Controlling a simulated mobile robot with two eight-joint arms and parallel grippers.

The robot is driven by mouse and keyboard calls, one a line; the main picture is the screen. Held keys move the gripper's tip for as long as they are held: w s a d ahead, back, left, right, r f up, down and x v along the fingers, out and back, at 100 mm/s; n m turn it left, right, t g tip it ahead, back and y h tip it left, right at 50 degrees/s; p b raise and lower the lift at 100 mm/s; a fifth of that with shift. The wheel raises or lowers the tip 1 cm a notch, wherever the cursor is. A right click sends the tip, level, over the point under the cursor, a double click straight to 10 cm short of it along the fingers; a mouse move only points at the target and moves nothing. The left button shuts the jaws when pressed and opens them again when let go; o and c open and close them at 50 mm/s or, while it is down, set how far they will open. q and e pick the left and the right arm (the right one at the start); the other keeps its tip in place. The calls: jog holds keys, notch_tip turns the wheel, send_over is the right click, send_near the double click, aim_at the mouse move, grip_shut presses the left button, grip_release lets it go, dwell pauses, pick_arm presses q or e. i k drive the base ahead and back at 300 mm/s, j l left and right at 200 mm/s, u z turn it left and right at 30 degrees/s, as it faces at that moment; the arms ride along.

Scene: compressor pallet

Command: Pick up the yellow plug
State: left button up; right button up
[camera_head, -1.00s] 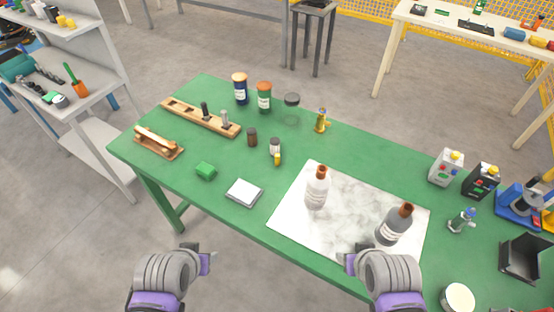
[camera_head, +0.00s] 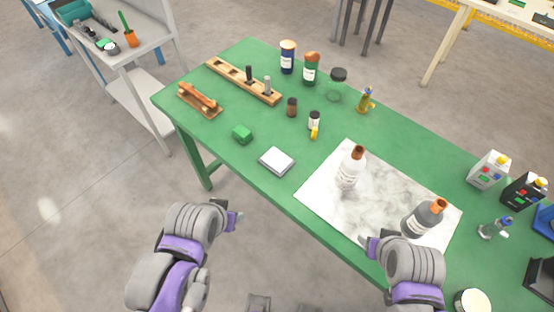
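A small yellow plug (camera_head: 314,133) lies on the green table just in front of a small white jar with a dark lid (camera_head: 314,119). My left gripper (camera_head: 234,220) is off the table's front edge, low and left of the plug, holding nothing that I can see. My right gripper (camera_head: 368,245) is near the front edge of the white marbled mat, well below and right of the plug. Both are apart from the plug. The finger gaps are too small and turned to tell.
On the green table (camera_head: 222,135), a white square pad (camera_head: 277,161), a green block (camera_head: 242,134) and a brown bottle (camera_head: 292,107) lie near the plug.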

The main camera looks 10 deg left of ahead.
aim_at(314, 129)
jog(key=i+j+z, duration=0.1)
jog(key=j, duration=0.25)
jog(key=i+j+z, duration=0.1)
jog(key=i+j, duration=0.15)
jog(key=j, duration=0.15)
jog(key=i+j+z, duration=0.15)
jog(key=j, duration=0.25)
jog(key=i+j+z, duration=0.1)
jog(key=j, duration=0.3)
jog(key=i+j+z, duration=0.1)
jog(key=j, duration=0.3)
jog(key=i, duration=0.1)
